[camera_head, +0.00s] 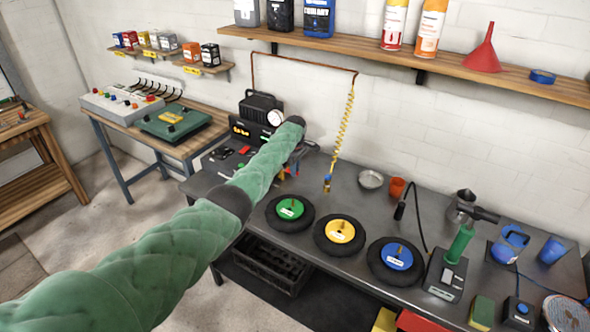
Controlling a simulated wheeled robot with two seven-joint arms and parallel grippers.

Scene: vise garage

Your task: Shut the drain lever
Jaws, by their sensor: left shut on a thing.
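The black compressor (262,108) stands at the back left of the dark workbench, with a round gauge and a lit orange display on its front. My green left arm reaches in from the left, and its dark gripper (291,164) is at the compressor's right front side. It is shut on a small part there, which looks like the drain lever. The arm and gripper hide most of that part, so I cannot tell the lever's angle. Small red and blue bits show right by the fingers. My right gripper is not in view.
A yellow coiled hose (343,125) hangs just right of the gripper. Green (290,208), yellow (339,231) and blue (397,253) hubbed wheels lie along the bench front. A metal bowl (371,180) and orange cup (397,187) stand behind. A loaded shelf (450,62) runs above.

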